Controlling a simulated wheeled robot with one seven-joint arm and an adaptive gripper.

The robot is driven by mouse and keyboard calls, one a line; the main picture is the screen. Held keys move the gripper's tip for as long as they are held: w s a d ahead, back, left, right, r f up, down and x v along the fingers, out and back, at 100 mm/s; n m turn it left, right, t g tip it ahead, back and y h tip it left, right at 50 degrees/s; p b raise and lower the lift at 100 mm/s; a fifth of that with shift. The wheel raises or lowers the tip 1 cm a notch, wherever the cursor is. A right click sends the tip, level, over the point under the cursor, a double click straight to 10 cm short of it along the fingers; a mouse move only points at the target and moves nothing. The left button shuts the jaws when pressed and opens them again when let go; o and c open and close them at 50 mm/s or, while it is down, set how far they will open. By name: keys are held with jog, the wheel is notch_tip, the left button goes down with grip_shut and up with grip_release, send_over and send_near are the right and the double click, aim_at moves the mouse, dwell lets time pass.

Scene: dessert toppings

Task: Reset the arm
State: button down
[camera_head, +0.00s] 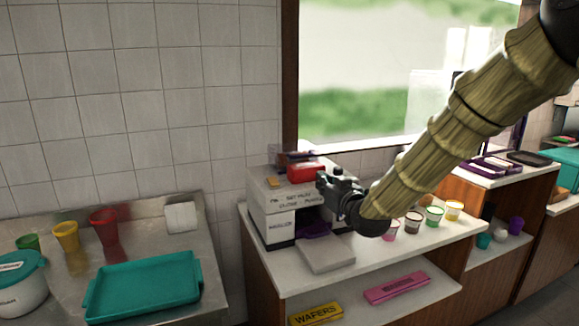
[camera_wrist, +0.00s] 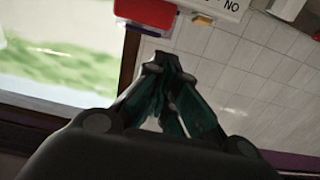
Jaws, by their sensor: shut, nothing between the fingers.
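My arm, textured like yellow bamboo, reaches in from the upper right in the head view. My gripper (camera_head: 328,179) is at its end, in front of the white box-shaped machine (camera_head: 272,215) on the counter. In the wrist view the dark fingers of my gripper (camera_wrist: 160,62) meet at their tips, with nothing between them. A red object (camera_head: 306,172) rests on top of the machine, near the fingertips in the picture; a red object also shows in the wrist view (camera_wrist: 147,12) just beyond the fingertips. My gripper hides part of the machine's front.
Several small cups, including a green one (camera_head: 434,215), stand on the counter right of my gripper. A teal tray (camera_head: 190,262) lies on the metal counter at left, beside coloured cups. A yellow wafers box (camera_head: 316,314) and a pink box (camera_head: 397,288) lie on the lower shelf.

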jog(key=s+d+f+m+g+h, duration=0.1)
jog(key=s+d+f+g, duration=0.15)
jog(key=s+f, duration=0.8)
jog(key=s+d+f+m+g+h, duration=0.1)
jog(key=s+d+f+g+h, duration=0.2)
jog(key=f, duration=1.4)
jog(key=s+d+f+m+g, duration=0.1)
jog(key=s+f+g, duration=0.2)
jog(key=s+f, duration=0.75)
jog(key=s+d+f+g, duration=0.2)
jog(key=s+f, duration=0.4)
jog(key=s, duration=0.5)
jog(key=s+d+f+m+g+h, duration=0.1)
jog(key=s+d+f+g, duration=0.1)
jog(key=s+f, duration=0.4)
jog(key=s+d+f+g+h, duration=0.1)
jog(key=s+f+g, duration=0.3)
jog(key=s, duration=1.2)
notch_tip(320, 180, down, 3)
jog(key=shift+d+f, duration=0.1)
jog(key=shift+d, duration=0.75)
